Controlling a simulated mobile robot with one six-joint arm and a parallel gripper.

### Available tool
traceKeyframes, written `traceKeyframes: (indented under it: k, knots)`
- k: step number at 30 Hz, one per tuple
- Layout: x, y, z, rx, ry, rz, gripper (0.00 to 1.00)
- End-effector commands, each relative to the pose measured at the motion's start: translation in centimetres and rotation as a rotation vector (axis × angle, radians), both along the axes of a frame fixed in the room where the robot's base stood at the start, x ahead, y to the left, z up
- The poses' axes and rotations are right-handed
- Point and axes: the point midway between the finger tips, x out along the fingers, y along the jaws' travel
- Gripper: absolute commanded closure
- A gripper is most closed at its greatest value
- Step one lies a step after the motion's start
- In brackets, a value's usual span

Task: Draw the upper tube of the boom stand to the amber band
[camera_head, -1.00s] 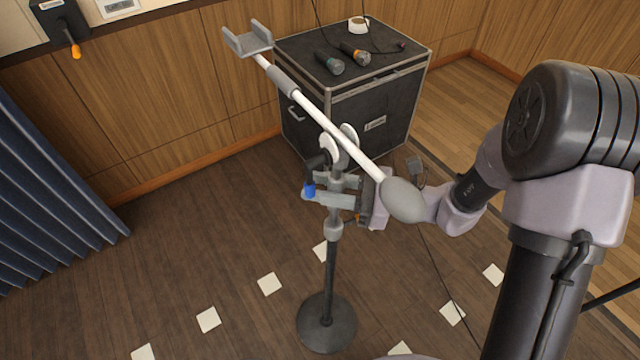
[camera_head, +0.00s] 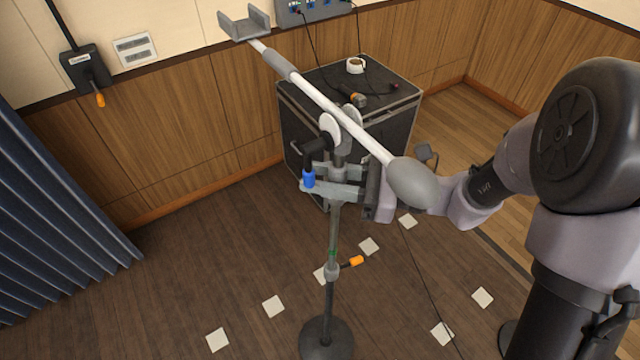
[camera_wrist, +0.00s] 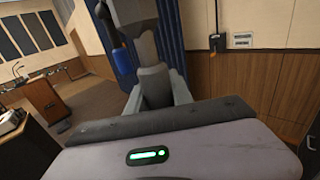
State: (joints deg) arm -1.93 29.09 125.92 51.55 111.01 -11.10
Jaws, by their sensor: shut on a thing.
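The boom stand has a round dark base (camera_head: 326,340), a dark lower tube (camera_head: 329,300) and a grey upper tube (camera_head: 334,225). A collar (camera_head: 331,271) with an orange lever (camera_head: 352,261) joins the tubes. A green band (camera_head: 333,252) shows on the upper tube just above the collar. I see no amber band. My gripper (camera_head: 330,181) is shut around the upper tube, below the boom joint. The tube also stands between the fingers in the wrist view (camera_wrist: 151,82). The white boom (camera_head: 335,114) slants above, with a grey counterweight (camera_head: 413,181) in front of my wrist.
A blue-tipped handle (camera_head: 308,177) hangs beside the fingers. A black case (camera_head: 398,125) stands behind, with a tape roll (camera_head: 355,65) on top. A blue curtain (camera_head: 60,190) hangs at left. Open floor surrounds the base; a thin cable (camera_head: 425,285) crosses it at right.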

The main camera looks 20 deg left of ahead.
Motion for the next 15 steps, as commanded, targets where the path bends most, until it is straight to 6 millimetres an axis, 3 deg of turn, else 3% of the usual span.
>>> traceKeyframes:
  k: [1,6,15]
  knots:
    - [0.1,0.0,2.1,0.004,-0.002,-0.003,1.0]
    - [0.1,0.0,4.9,0.004,-0.002,-0.003,1.0]
    - [0.1,0.0,6.9,0.005,-0.002,-0.003,1.0]
